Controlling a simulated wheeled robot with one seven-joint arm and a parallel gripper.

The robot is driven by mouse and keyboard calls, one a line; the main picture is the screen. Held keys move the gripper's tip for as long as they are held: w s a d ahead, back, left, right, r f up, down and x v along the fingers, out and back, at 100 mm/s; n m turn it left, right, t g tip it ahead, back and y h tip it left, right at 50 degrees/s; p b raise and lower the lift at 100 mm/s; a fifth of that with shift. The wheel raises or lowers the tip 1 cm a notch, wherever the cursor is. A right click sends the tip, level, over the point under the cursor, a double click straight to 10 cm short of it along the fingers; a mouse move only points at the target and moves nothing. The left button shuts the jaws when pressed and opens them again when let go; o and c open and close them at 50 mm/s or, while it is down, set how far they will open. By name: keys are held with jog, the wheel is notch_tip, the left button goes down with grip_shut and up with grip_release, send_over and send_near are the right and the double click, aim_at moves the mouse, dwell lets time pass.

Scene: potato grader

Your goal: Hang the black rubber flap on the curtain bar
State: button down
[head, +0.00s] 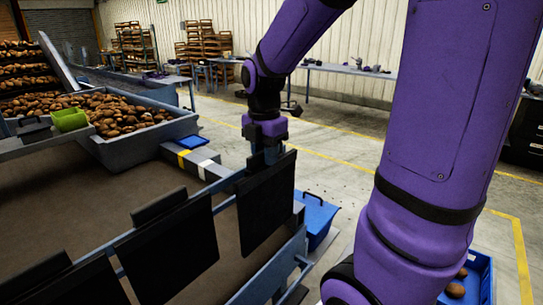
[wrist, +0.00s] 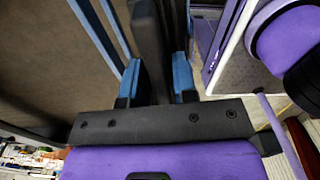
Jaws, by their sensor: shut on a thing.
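The black rubber flap (head: 266,207) hangs upright below my gripper (head: 266,155) in the head view. My gripper is shut on the flap's top strip; in the wrist view the strip (wrist: 150,45) lies between the two blue fingertips (wrist: 158,80). The blue curtain bar (head: 225,187) runs along the side of the brown belt, and the flap is at its far right part. I cannot tell whether the flap's top touches the bar or is just clear of it.
Another black flap (head: 172,250) hangs to the left, with a further one (head: 78,287) at the lower left. A blue crate (head: 316,218) sits on the floor right of the held flap.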

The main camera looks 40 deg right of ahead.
send_over(243, 168)
jog(key=shift+f, duration=1.9)
jog(key=c, duration=0.8)
grip_release()
jog(key=shift+r, duration=0.1)
notch_tip(243, 168, up, 11)
jog(key=shift+w+f, duration=0.1)
jog(key=shift+f, duration=0.1)
